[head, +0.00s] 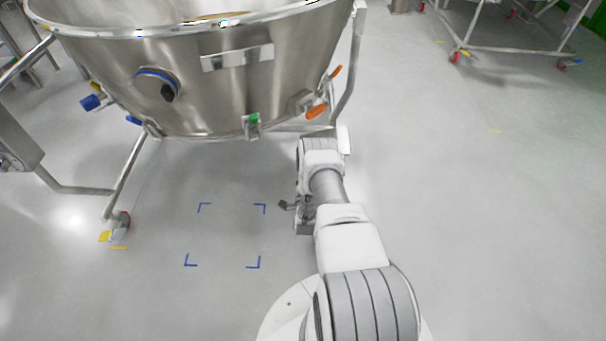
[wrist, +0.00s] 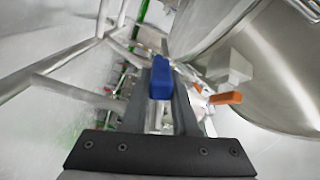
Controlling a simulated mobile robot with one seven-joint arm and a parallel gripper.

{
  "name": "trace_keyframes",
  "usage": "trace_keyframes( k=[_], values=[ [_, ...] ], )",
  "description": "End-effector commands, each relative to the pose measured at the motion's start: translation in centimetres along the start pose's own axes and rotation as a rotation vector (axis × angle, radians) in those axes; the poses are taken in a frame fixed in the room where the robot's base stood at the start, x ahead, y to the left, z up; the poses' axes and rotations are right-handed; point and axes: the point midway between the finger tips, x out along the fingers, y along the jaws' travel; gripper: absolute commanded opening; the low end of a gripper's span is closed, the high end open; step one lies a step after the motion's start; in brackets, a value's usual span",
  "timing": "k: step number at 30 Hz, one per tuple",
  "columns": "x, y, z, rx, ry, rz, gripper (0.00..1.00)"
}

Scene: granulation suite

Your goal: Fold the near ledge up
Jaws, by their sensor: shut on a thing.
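In the wrist view, my gripper (wrist: 161,92) has its two grey fingers shut on a blue block (wrist: 160,75). What the block is fixed to is hidden or blurred. In the head view, my arm reaches forward to below the right side of a large steel vessel (head: 225,85), and the fingers cannot be made out there. I cannot pick out the near ledge with certainty in either view.
An orange handle (head: 317,111) and a green-topped fitting (head: 252,122) are on the vessel's lower side. A wheeled leg (head: 120,222) stands at left. Blue corner marks (head: 190,261) lie on clear floor left of my arm. Open floor lies at right.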

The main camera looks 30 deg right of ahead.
Motion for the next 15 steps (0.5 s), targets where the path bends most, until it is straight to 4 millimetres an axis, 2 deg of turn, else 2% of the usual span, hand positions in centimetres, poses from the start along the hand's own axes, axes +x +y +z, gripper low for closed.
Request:
trace_keyframes(
  k=[1, 6, 15],
  values=[
    [0.3, -0.8, -0.4, 0.039, 0.002, -0.003, 0.00],
    [0.6, -2.1, -1.0, 0.161, 0.000, -0.004, 0.00],
    [0.6, -3.4, -1.4, 0.290, -0.002, -0.004, 0.00]
  ],
)
